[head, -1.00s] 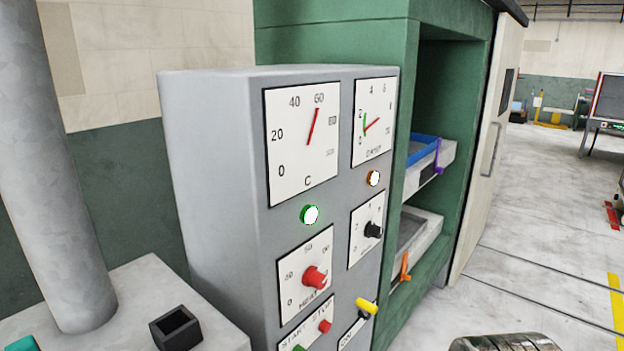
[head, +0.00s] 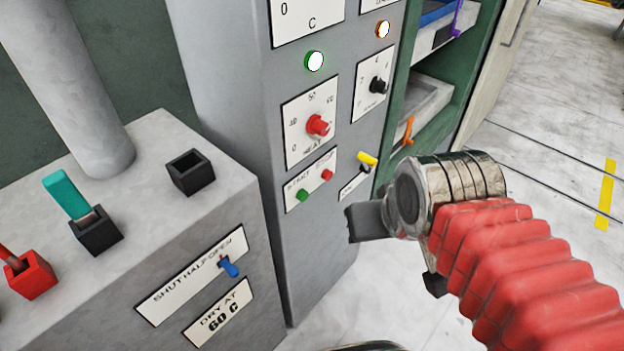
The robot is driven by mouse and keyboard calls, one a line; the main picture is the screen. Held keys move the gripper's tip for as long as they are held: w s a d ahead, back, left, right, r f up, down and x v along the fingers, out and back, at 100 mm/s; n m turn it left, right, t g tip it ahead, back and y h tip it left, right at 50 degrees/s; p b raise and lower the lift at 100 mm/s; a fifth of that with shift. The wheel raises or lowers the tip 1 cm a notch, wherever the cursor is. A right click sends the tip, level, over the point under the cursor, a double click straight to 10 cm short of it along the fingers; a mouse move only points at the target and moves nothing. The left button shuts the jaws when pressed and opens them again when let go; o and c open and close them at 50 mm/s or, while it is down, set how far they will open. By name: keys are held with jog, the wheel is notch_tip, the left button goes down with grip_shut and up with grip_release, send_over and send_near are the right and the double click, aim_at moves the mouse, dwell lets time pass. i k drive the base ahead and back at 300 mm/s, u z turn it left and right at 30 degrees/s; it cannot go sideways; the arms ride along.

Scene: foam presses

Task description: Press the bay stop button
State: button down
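The red stop button (head: 327,174) is on the START/STOP plate (head: 311,181) low on the front of the grey control cabinet. The green start button (head: 302,195) is to its left on the same plate. My gripper (head: 362,223) is in front of the cabinet, below and to the right of the stop button and apart from it in the picture. A dark finger points left towards the cabinet. The wrist hides part of the gripper, so I cannot tell whether it is open or shut.
A red HEAT knob (head: 318,125) and a black knob (head: 379,86) sit above the buttons. A yellow lever (head: 367,160) sticks out just right of the stop button. A blue lever (head: 229,266) is on the lower left bench. Open floor lies to the right.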

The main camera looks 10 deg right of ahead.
aim_at(326, 174)
jog(key=u, duration=3.25)
jog(key=k, duration=0.8)
jog(key=u, duration=0.05)
